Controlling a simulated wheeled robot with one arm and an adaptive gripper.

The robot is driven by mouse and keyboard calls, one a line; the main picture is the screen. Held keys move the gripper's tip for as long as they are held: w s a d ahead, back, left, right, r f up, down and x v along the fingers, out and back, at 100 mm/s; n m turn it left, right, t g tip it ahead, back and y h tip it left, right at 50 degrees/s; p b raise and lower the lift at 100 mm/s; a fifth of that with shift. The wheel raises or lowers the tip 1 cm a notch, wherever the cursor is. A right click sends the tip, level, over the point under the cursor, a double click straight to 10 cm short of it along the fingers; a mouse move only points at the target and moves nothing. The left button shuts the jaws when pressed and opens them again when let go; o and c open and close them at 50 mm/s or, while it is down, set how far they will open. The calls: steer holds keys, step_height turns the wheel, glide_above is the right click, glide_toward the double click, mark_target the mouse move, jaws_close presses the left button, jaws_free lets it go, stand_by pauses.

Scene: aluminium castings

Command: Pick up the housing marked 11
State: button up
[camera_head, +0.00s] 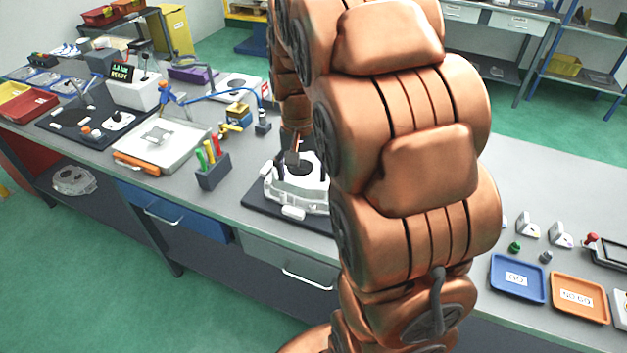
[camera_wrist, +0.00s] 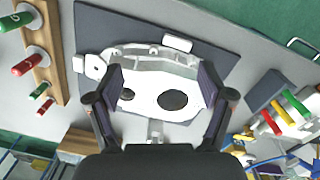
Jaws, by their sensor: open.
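A pale cast housing (camera_head: 297,190) sits on a dark mat (camera_head: 262,222) on the bench, partly hidden behind my arm in the head view. In the wrist view the housing (camera_wrist: 150,62) lies below my gripper (camera_wrist: 160,78), with two dark round openings in its face. My gripper is open, its two fingers spread to either side over the housing. I cannot tell whether they touch it. No number 11 is legible. Another pale housing (camera_head: 73,180) lies on the shelf under the bench at the left, its marking unreadable.
A pen holder (camera_head: 212,174) stands left of the mat and also shows in the wrist view (camera_wrist: 268,90). A wooden rack with red and green gauges (camera_wrist: 42,66) lies on the mat's other side. Blue (camera_head: 517,294) and orange (camera_head: 580,309) trays lie at the right.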

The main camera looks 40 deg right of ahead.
steer(key=w+d+f+m, duration=0.1)
steer(key=w+d+f, duration=0.1)
steer(key=w+d, duration=0.1)
steer(key=w+d+f+m, duration=0.1)
steer(key=w+d+f, duration=0.1)
steer(key=d, duration=0.3)
steer(key=w+d+f+m, duration=0.2)
steer(key=w+d, duration=0.1)
steer(key=d, duration=0.1)
steer(key=shift+w+d+t, duration=0.2)
steer(key=shift+w+t, duration=0.1)
steer(key=shift+w, duration=0.1)
steer(key=shift+f, duration=1.25)
steer(key=shift+s+a+f+p, duration=0.1)
steer(key=shift+s+f+p, duration=0.2)
steer(key=shift+f+p, duration=0.5)
steer(key=shift+s+f+p, duration=0.1)
steer(key=shift+f+p, duration=0.7)
steer(key=shift+f, duration=1.05)
jaws_close()
